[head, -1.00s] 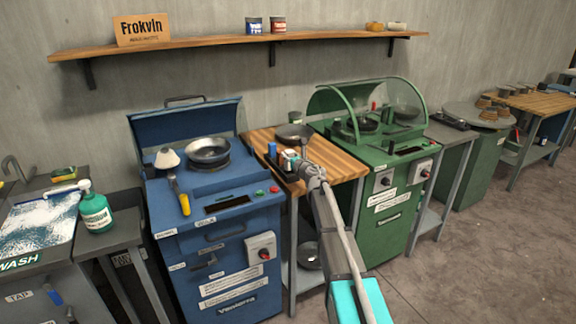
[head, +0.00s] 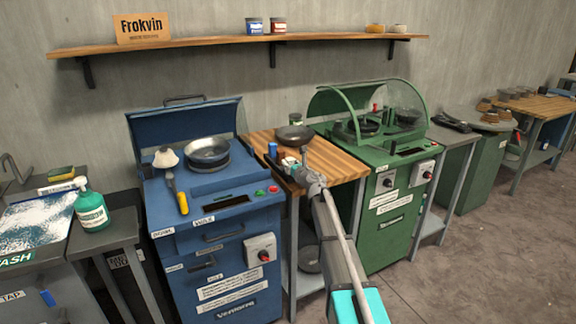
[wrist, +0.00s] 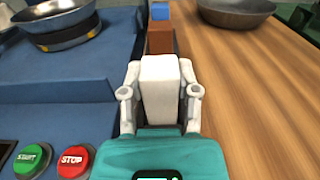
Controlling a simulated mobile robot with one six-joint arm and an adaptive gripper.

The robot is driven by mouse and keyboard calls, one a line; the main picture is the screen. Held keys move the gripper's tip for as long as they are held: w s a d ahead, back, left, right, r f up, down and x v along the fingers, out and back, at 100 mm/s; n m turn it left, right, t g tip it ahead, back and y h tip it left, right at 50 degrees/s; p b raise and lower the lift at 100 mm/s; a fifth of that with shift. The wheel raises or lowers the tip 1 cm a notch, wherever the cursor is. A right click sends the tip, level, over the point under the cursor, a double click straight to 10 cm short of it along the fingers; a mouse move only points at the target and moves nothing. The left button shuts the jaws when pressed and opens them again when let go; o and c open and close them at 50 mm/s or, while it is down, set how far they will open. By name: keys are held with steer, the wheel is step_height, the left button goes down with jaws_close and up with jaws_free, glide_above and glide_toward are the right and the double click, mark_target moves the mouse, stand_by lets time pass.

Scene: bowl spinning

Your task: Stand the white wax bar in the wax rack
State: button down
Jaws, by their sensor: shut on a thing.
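My gripper (wrist: 160,92) is shut on the white wax bar (wrist: 160,82), which stands up between the two fingers. In the head view the bar (head: 290,162) is small at the end of my arm, over the left part of the wooden table. Straight beyond it in the wrist view are a brown bar (wrist: 160,40) and a blue bar (wrist: 160,11), in line along the table's left edge. The blue bar also shows in the head view (head: 273,150). The wax rack itself is not clearly made out; my gripper and the bars hide that area.
The wooden table (head: 335,160) carries a dark pan (head: 295,136) at its back. The blue machine (head: 220,190) stands on the left, with a bowl (head: 207,153) and start and stop buttons. The green machine (head: 395,185) stands on the right. The table's right side is clear.

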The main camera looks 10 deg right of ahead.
steer(key=shift+f, duration=0.2)
steer(key=shift+c, duration=1.7)
jaws_free()
steer(key=shift+r, duration=0.25)
steer(key=v, duration=1.2)
